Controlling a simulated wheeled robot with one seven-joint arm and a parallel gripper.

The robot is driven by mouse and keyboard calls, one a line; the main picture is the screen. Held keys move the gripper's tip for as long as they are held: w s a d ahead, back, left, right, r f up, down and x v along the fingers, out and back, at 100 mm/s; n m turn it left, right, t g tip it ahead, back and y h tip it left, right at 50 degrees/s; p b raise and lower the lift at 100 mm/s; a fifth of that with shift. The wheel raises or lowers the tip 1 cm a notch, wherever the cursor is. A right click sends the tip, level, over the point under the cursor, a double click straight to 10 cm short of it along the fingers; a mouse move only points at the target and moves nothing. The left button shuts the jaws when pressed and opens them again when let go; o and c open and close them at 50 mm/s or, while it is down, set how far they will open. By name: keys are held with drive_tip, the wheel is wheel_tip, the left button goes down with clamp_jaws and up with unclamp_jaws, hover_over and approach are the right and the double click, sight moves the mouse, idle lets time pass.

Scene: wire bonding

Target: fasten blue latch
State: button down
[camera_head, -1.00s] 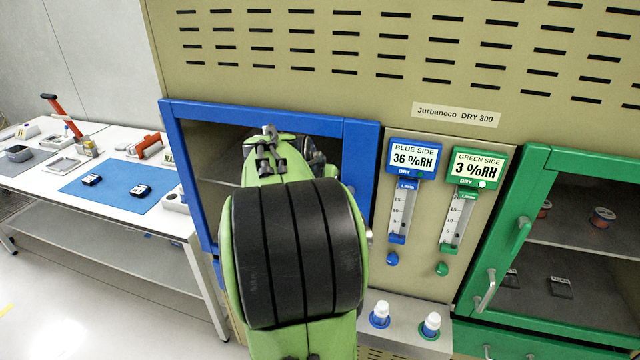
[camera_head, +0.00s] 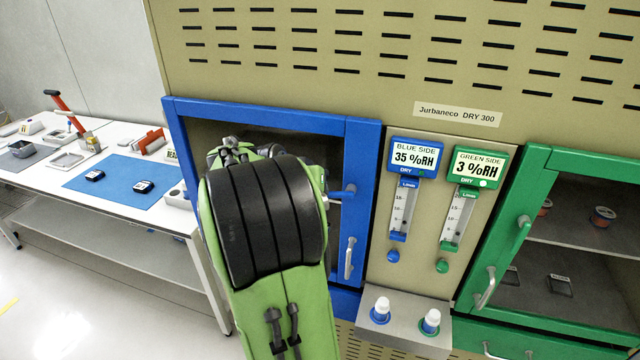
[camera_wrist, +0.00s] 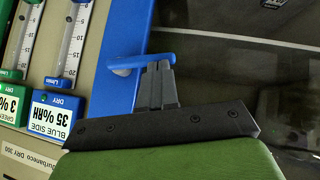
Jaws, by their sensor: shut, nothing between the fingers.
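The blue latch (camera_head: 344,192) sits on the right side of the blue door's frame (camera_head: 365,150), and its lever lies about horizontal. In the wrist view the latch (camera_wrist: 186,59) reaches from the blue frame over the dark window. My gripper (camera_wrist: 158,66) is shut and empty, with its fingertips right at the lever; I cannot tell whether they touch it. In the head view my arm hides the gripper's fingers and much of the blue door. The door looks closed against the cabinet.
A metal handle (camera_head: 349,258) is below the blue latch. The green door (camera_head: 535,160) with its upright green latch (camera_head: 523,232) is at the right. A white table (camera_head: 105,205) is at the left.

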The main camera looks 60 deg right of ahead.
wheel_tip(320, 180, down, 7)
drive_tip(key=s+n+g+h, duration=0.2)
drive_tip(key=n+g+h, duration=0.2)
drive_tip(key=n+g, duration=0.3)
drive_tip(key=shift+s+d+f+g, duration=0.2)
drive_tip(key=shift+s+g, duration=0.1)
drive_tip(key=shift+g, duration=0.7)
drive_tip(key=shift+s+f, duration=0.1)
drive_tip(key=shift+s, duration=0.05)
